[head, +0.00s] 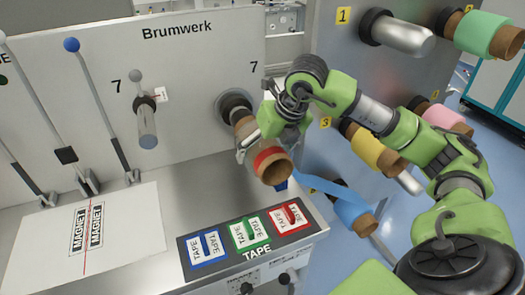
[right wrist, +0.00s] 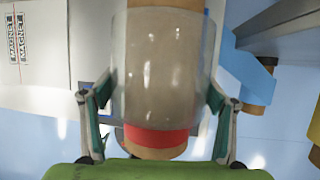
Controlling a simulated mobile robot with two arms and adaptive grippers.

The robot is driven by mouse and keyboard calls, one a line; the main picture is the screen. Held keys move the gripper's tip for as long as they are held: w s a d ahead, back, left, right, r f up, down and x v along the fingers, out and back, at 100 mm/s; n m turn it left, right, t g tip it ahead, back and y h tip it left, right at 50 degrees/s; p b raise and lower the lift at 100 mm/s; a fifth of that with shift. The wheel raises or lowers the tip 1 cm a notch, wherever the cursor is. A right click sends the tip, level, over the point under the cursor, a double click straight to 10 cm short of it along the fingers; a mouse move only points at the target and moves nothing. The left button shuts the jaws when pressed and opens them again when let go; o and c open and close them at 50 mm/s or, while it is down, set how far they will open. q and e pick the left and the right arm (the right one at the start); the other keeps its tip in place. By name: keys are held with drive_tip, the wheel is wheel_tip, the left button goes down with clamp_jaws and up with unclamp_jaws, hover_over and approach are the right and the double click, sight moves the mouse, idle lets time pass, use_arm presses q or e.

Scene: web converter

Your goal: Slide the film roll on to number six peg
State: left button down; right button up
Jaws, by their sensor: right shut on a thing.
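The film roll is a brown core with clear film and a red band (head: 268,157) near its closer end. In the right wrist view the clear film (right wrist: 160,70) fills the space between the fingers. My right gripper (head: 260,143) is shut around the roll. The roll's far end is close to the dark flange (head: 233,104) below the right-hand 7. I cannot tell whether the roll is around a peg there or in front of it. The core's near end shows open. No number six label is readable. My left gripper is not in view.
A bare metal peg (head: 147,125) stands by the left-hand 7. The grey panel at right has a bare peg (head: 403,38) at 1 and green, yellow (head: 367,147), pink and blue (head: 350,205) rolls. A tape tray (head: 250,257) lies on the bench below my gripper.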

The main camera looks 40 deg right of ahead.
drive_tip(key=shift+s+a, duration=0.1)
drive_tip(key=shift+s, duration=0.25)
drive_tip(key=shift+s+a+b, duration=0.2)
drive_tip(key=shift+s+b, duration=0.3)
drive_tip(key=shift+s, duration=0.3)
drive_tip(key=shift+s+a+b, duration=0.15)
drive_tip(key=shift+s+b, duration=0.4)
drive_tip(key=shift+s, duration=0.25)
drive_tip(key=shift+s+a+b, duration=0.2)
drive_tip(key=shift+s+b, duration=0.3)
drive_tip(key=shift+s, duration=0.3)
drive_tip(key=shift+r, duration=0.1)
drive_tip(key=shift+s+a+b, duration=0.2)
drive_tip(key=shift+s+b, duration=0.4)
drive_tip(key=shift+s, duration=0.2)
drive_tip(key=shift+s+a+f+b, duration=0.1)
drive_tip(key=shift+s+f+b, duration=0.1)
drive_tip(key=shift+s+b, duration=0.3)
drive_tip(key=s, duration=0.1)
drive_tip(key=s+b, duration=0.1)
drive_tip(key=shift+s+a+r, duration=0.15)
drive_tip(key=shift+s+a, duration=0.2)
drive_tip(key=shift+s, duration=0.05)
